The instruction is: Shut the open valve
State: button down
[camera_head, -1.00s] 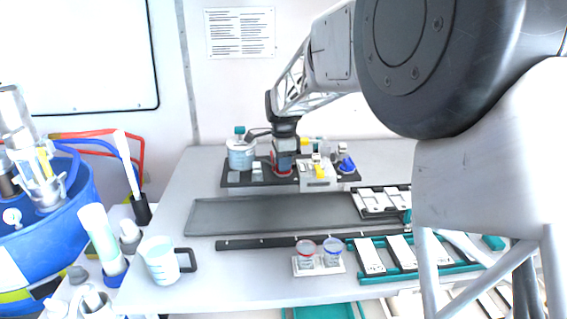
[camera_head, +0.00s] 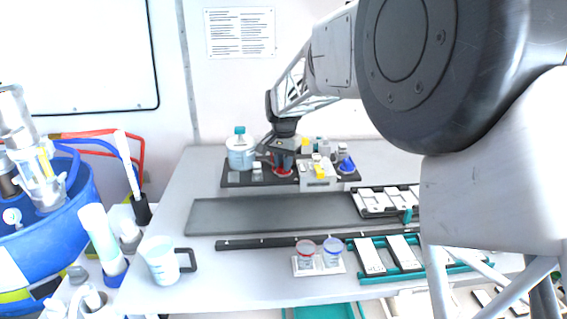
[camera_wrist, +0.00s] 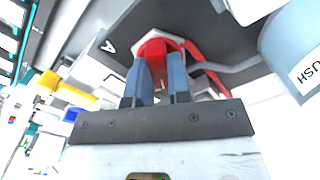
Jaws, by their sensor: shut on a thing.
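A red valve handle (camera_wrist: 152,48) sits on the foam proportioner near the mark "A" in the wrist view. In the head view the red valve (camera_head: 283,171) shows low at the back of the table, on a dark base plate (camera_head: 236,184). My gripper (camera_wrist: 163,75) points at it from above, its two blue-grey fingers shut on the red handle. In the head view my gripper (camera_head: 284,158) partly hides the valve. A red lever-like part (camera_wrist: 205,68) reaches to the right of the fingers. I cannot tell how far the valve is turned.
A clear bottle with a teal cap (camera_head: 240,152) stands left of my gripper. A white block with yellow parts (camera_head: 319,175) and a blue cone (camera_head: 346,164) stand to the right. The grey tray (camera_head: 270,214) in front is bare on its left.

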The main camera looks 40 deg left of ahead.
jog(key=n, duration=0.6)
dwell(0.4)
jog(key=c, duration=1.1)
grip_release()
jog(key=shift+o, duration=0.2)
jog(key=shift+r, duration=3.9)
jog(key=shift+d, duration=0.1)
